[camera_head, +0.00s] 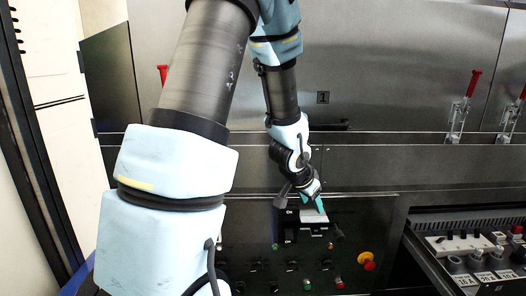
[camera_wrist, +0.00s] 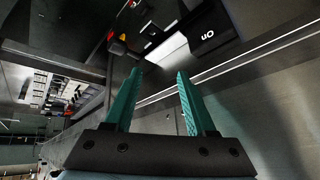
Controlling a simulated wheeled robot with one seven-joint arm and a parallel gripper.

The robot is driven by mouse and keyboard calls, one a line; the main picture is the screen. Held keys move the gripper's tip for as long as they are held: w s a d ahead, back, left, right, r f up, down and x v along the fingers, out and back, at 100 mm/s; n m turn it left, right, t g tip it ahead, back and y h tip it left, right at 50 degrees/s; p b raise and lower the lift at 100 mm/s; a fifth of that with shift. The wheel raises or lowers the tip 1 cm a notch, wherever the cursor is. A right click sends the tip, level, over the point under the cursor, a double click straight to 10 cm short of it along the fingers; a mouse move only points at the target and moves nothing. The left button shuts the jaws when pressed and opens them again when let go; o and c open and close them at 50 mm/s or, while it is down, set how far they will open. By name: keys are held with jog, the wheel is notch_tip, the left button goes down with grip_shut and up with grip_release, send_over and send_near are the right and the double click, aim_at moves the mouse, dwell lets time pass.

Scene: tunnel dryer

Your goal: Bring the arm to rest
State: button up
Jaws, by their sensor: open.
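My arm reaches out from the upper left in the head view, bent downward over a dark control panel (camera_head: 262,245). My gripper (camera_head: 317,204) is small there, in front of a light plate (camera_head: 313,215) near the panel's top. In the wrist view my gripper (camera_wrist: 158,75) shows two green fingers spread apart with nothing between them. Beyond the fingertips are the light plate (camera_wrist: 168,48) and a black block marked "On" (camera_wrist: 208,36). Whether a fingertip touches the panel I cannot tell.
A red-and-yellow knob (camera_head: 367,262) sits at the panel's lower right. Red-handled clamps (camera_head: 462,105) stand on the steel front at right. An open bay with switches and dials (camera_head: 475,252) is at lower right. A steel ledge (camera_head: 380,165) runs above the panel.

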jog(key=s+a+n+g+y+b, duration=0.2)
jog(key=s+a+n, duration=0.35)
jog(key=a, duration=0.45)
jog(key=s+a+n+g+y+b, duration=0.15)
jog(key=s+a+n, duration=0.25)
jog(key=s+a, duration=0.5)
notch_tip(320, 180, up, 32)
jog(key=w+a+p, duration=0.1)
jog(key=w+p, duration=0.1)
jog(key=p, duration=2.9)
jog(key=shift+a+f+p, duration=0.15)
jog(key=shift+f+p, duration=0.05)
jog(key=shift+p, duration=0.2)
jog(key=shift+m, duration=0.25)
jog(key=shift+c, duration=0.5)
